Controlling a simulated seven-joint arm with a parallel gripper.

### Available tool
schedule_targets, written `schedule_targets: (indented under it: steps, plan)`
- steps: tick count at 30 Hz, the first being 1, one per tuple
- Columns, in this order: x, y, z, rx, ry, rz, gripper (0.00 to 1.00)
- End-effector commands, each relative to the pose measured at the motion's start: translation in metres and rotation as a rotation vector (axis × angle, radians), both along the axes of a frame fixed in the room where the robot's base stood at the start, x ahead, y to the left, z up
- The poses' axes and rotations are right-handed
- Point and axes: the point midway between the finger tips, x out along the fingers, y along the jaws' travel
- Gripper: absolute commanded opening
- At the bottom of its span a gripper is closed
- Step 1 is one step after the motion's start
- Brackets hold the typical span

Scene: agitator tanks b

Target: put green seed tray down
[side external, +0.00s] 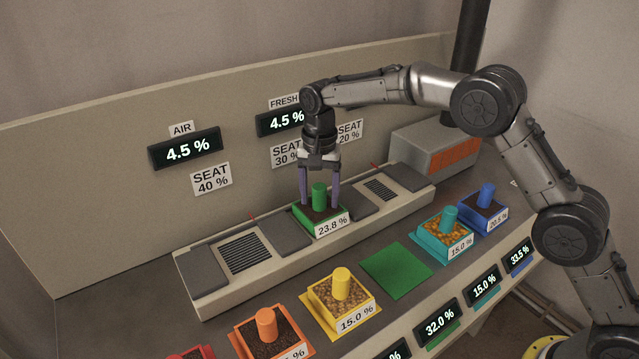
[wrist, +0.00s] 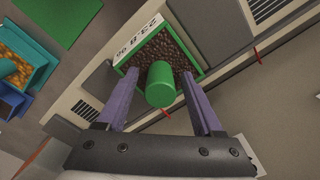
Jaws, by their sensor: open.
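The green seed tray (side external: 322,222) sits on the raised bench unit, between two dark grey plates. It holds dark brown grains, has a green knob standing up in its middle and a label reading 23.8 %. In the wrist view the tray (wrist: 201,73) and its knob show between the fingers. My gripper (side external: 319,200) is open, pointing down over the tray, with a purple finger on either side of the knob (side external: 319,196). In the wrist view the fingers (wrist: 159,88) stand apart from the knob. A flat green square (side external: 397,271) lies empty on the front table.
A yellow tray (side external: 341,303), an orange tray (side external: 266,335), a teal tray (side external: 447,238) and a blue tray (side external: 485,212) stand along the front. Vent grilles (side external: 245,253) lie on the bench unit. A grey box (side external: 434,148) stands at its right end, and a panel with displays rises behind.

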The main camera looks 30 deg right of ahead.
Motion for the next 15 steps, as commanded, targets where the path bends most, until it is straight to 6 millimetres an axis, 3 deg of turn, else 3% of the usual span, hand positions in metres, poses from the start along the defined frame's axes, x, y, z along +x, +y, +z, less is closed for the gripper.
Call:
schedule_targets:
  steps: [5,15]
  plan:
    - [0.001,0.0,0.022,0.001,-0.006,0.0,0.68]
    - [0.001,0.0,0.091,0.001,-0.006,0.0,0.68]
